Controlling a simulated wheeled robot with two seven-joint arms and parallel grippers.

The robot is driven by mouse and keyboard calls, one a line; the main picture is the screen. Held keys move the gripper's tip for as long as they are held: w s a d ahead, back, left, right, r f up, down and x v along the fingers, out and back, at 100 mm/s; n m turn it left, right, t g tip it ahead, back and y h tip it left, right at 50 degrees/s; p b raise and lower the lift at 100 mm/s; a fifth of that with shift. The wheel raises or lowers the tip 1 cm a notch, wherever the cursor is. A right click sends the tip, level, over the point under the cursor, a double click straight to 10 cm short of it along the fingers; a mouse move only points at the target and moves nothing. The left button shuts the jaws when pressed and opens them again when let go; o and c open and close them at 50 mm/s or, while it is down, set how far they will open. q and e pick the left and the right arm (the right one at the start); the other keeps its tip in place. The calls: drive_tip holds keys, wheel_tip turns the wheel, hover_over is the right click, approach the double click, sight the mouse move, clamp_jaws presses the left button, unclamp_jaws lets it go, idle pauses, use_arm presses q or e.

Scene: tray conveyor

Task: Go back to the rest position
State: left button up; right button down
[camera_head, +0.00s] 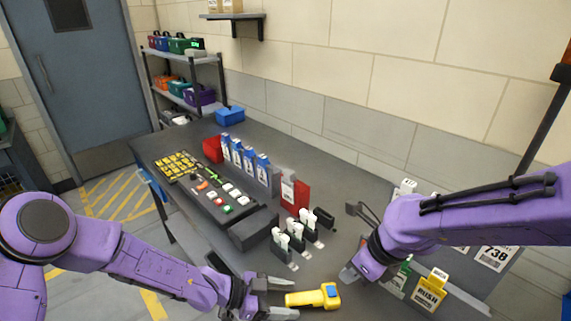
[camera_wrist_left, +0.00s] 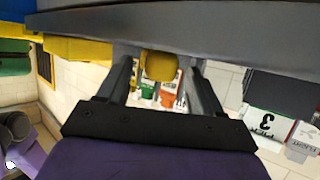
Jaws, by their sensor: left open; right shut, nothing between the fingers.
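My left gripper (camera_head: 292,299) comes in from the left, low over the front edge of the table. It is open, its two grey fingers apart. A yellow handheld device (camera_head: 304,299) with a blue top lies on the table just in front of it. In the left wrist view a rounded yellow end of it (camera_wrist_left: 160,66) shows between the open fingers; I cannot tell whether they touch it. My right gripper (camera_head: 347,275) points down and left over the table, right of the device. It is shut and empty.
The grey table (camera_head: 333,164) holds a black button panel (camera_head: 215,196), blue boxes (camera_head: 249,160), a red bin (camera_head: 302,194) and white-topped holders (camera_head: 298,234). A yellow labelled block (camera_head: 431,290) stands near the right arm. A shelf rack (camera_head: 183,62) stands at the back left.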

use_arm(q)
drive_tip(key=shift+a+r, duration=0.15)
drive_tip(key=shift+a, duration=0.2)
drive_tip(key=w+a+r+n+t, duration=0.3)
drive_tip(key=a+r+n+t, duration=0.1)
drive_tip(key=a+n, duration=0.3)
drive_tip(key=a+t, duration=0.1)
drive_tip(key=a, duration=0.1)
drive_tip(key=shift+a+r+n+t, duration=0.15)
drive_tip(key=shift+a+n+t, duration=0.15)
drive_tip(key=shift+a, duration=0.1)
use_arm(e)
drive_tip(key=shift+w+d+h, duration=0.15)
drive_tip(key=shift+d+h, duration=0.1)
drive_tip(key=shift+h, duration=0.15)
drive_tip(key=shift+f+n, duration=0.15)
drive_tip(key=shift+n, duration=0.15)
